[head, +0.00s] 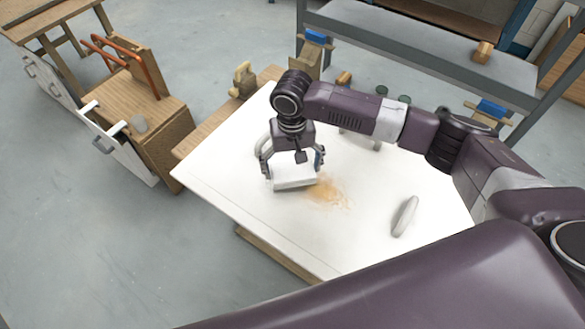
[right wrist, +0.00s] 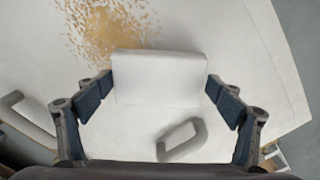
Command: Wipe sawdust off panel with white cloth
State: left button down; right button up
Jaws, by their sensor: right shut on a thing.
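The white panel (head: 235,190) lies flat on a wooden support. A patch of tan sawdust (head: 330,191) is near its middle; it also shows at the upper left in the right wrist view (right wrist: 105,27). My right gripper (head: 292,168) is shut on the white cloth (head: 294,184), a folded block held between both fingers in the right wrist view (right wrist: 158,77). The cloth is at the left edge of the sawdust, at or just above the panel; I cannot tell if it touches. My left gripper is not in view.
A pale handle (head: 405,216) stands on the panel's right part. Other handles are partly hidden by my right arm. A wooden cabinet (head: 160,120) with a red-framed tool is at the left. A grey metal shelf (head: 420,55) stands behind. The panel's front left is clear.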

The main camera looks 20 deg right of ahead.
aim_at(304, 177)
jog(key=shift+f, duration=1)
dwell(0.7)
jog(key=shift+s+d+r+p, duration=0.15)
jog(key=shift+s+d+p, duration=0.1)
jog(key=shift+p, duration=0.15)
jog(key=shift+s+d+r+p, duration=0.1)
jog(key=shift+s+d+p, duration=0.3)
jog(key=shift+p, duration=0.45)
jog(key=shift+s+d+p, duration=0.5)
jog(key=shift+s+p, duration=0.35)
jog(key=shift+p, duration=0.15)
jog(key=shift+s+d+p, duration=0.6)
jog(key=shift+s+p, duration=0.15)
jog(key=shift+p, duration=0.45)
jog(key=shift+s+d+f+p, duration=0.25)
jog(key=shift+s+d+p, duration=0.25)
jog(key=shift+s+p, duration=0.15)
